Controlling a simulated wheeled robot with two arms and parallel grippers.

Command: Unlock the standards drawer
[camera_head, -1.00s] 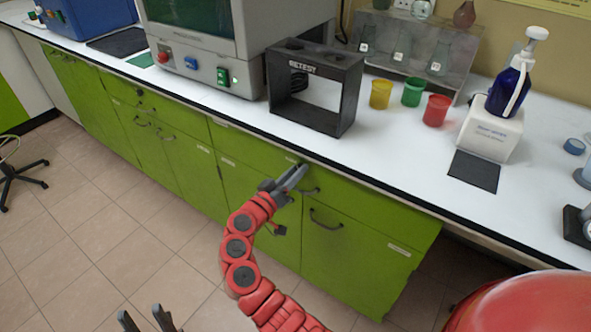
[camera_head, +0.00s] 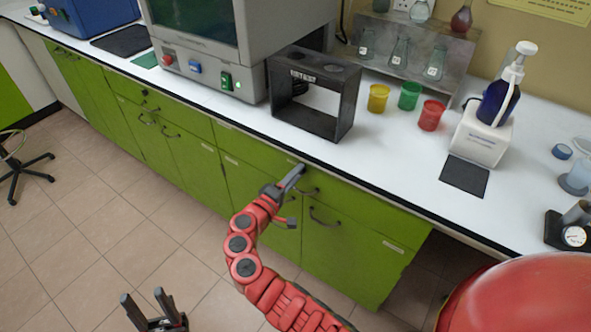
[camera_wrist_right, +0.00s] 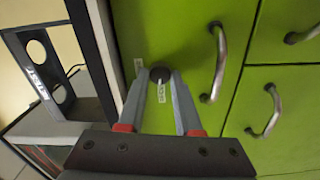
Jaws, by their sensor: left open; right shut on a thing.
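The green drawer (camera_head: 365,207) sits under the counter edge, with a dark handle (camera_head: 309,191). The right wrist view shows its front, a curved metal handle (camera_wrist_right: 220,62) and a small white label near the fingers. My right gripper (camera_head: 296,174) is at the drawer's upper left part. In the right wrist view its fingertips (camera_wrist_right: 161,75) are closed on a dark round lock piece (camera_wrist_right: 160,73) at the drawer front. Whether a key is there cannot be told. My left gripper (camera_head: 146,302) is open and empty, low over the floor, away from the drawer.
The white counter (camera_head: 400,165) above carries a black stand (camera_head: 283,117), yellow, green and red cups, a flask rack (camera_head: 405,52) and a pump bottle (camera_head: 500,95). Other green cabinet doors with handles lie left and below. The floor in front is clear.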

